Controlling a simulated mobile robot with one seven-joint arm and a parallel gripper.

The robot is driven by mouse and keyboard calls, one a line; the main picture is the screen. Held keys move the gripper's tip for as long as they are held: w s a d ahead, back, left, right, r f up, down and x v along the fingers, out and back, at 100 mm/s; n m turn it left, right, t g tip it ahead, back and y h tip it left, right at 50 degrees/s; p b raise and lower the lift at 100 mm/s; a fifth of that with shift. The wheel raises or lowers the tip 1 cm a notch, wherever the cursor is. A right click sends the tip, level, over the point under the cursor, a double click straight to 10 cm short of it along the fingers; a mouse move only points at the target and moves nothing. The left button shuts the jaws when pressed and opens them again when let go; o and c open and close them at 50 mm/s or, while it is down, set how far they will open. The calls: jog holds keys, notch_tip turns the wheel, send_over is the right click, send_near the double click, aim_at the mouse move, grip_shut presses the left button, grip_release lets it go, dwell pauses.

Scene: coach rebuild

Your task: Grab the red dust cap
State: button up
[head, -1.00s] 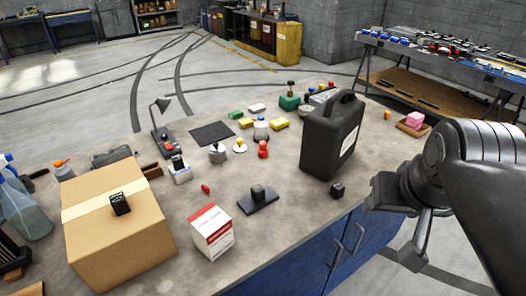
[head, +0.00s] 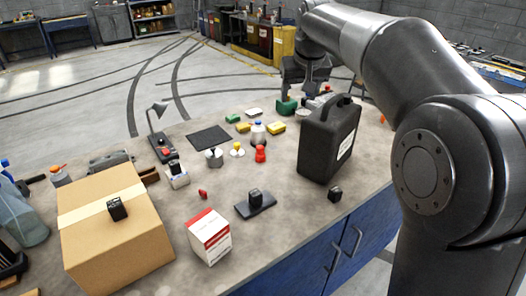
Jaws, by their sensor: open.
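A small red piece (head: 203,194), which looks like the red dust cap, lies on the bare worktop between the white-and-red box and the small white container. A taller red object (head: 260,154) stands farther back; its exact kind is too small to tell. My gripper (head: 306,84) is open above the far end of the worktop, behind the black jerrycan and near the green block. It is well apart from both red things. Its fingertips are small and partly lost against the objects behind.
The black jerrycan (head: 328,143) stands tall on the right of the worktop (head: 290,215). A cardboard box (head: 112,240) and a white-and-red carton (head: 209,238) stand at the front left. A dark block on a plate (head: 255,204) lies right of the small red piece.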

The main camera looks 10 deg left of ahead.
jog(key=w+a+f+n, duration=0.1)
jog(key=w+a+f, duration=0.6)
jog(key=w+a, duration=0.35)
send_near(260, 152)
jog(key=w, duration=0.2)
jog(key=shift+g+y, duration=0.3)
jog(key=shift+g, duration=0.1)
jog(key=x, duration=0.5)
jog(key=shift+w+a+f, duration=0.1)
jog(key=shift+w+f, duration=0.05)
jog(key=shift+f, duration=0.15)
jog(key=x, duration=0.5)
jog(key=shift+w+f, duration=0.25)
jog(key=shift+f, duration=0.05)
jog(key=c, duration=1)
